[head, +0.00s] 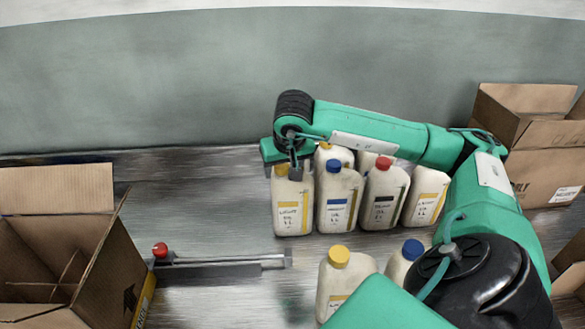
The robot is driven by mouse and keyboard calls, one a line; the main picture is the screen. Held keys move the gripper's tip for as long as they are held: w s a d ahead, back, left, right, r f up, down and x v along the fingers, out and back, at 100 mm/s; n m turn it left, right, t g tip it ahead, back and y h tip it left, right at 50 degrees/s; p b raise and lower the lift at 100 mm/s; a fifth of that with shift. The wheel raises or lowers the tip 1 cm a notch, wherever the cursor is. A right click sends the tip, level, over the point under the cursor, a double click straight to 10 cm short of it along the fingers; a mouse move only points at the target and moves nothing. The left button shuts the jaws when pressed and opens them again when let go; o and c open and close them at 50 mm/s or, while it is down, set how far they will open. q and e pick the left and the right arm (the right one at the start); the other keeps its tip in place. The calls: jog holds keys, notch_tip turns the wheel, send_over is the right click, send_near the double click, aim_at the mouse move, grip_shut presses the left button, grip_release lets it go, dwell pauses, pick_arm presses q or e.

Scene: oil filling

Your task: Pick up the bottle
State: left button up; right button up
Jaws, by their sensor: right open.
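Several cream bottles with coloured caps stand upright in a cluster at the middle of the table. The leftmost bottle (292,210) has a yellow label. Beside it stand a blue-capped bottle (338,200), a red-capped bottle (383,200) and a bottle with a yellow label (425,200). My right gripper (296,172) is over the top of the leftmost bottle and hides part of its cap; I cannot tell whether the fingers touch it. The gripper is open. My left gripper is not in view.
A yellow-capped bottle (343,280) and a blue-capped bottle (402,262) stand nearer the front, partly behind my arm. An open divided box (115,270) is at left, with a red-knobbed rail (215,266) beside it. Another cardboard box (545,170) stands back right.

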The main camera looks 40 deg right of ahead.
grip_shut()
